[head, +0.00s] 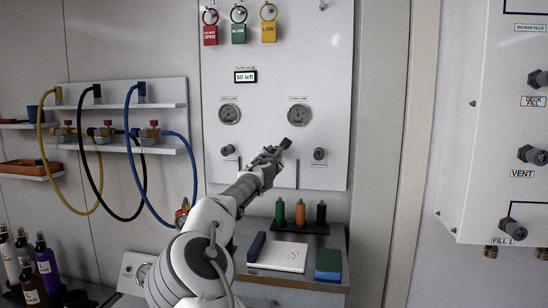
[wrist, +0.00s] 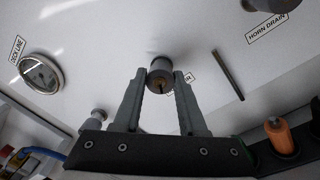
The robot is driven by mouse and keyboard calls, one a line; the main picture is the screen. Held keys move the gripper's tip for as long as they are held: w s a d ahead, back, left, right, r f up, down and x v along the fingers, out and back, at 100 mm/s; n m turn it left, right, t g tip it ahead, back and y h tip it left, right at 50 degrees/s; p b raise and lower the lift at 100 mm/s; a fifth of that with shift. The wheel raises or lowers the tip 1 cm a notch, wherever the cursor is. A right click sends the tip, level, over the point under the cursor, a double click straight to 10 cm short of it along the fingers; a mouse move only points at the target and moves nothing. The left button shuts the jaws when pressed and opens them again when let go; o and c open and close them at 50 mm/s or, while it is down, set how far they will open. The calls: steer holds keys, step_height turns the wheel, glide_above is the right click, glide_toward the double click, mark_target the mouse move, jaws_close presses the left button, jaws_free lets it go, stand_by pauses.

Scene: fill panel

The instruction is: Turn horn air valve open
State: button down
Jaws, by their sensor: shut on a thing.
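In the head view my gripper (head: 281,147) reaches the white panel (head: 270,85) below and between two round gauges. The gripped knob is hidden there, and how far it is turned cannot be told.
Other knobs stand on the panel at left (head: 228,150) and right (head: 319,154); a HORN DRAIN label (wrist: 271,26) shows in the wrist view. A second valve box (head: 500,130) juts out at right.

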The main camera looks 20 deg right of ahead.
steer(key=shift+n, duration=1.1)
steer(key=shift+f, duration=0.1)
steer(key=shift+c, duration=2.4)
jaws_free()
steer(key=shift+s, duration=0.1)
steer(key=b+v, duration=0.3)
steer(key=v, duration=1.4)
steer(key=shift+a, duration=0.15)
steer(key=shift+s, duration=0.1)
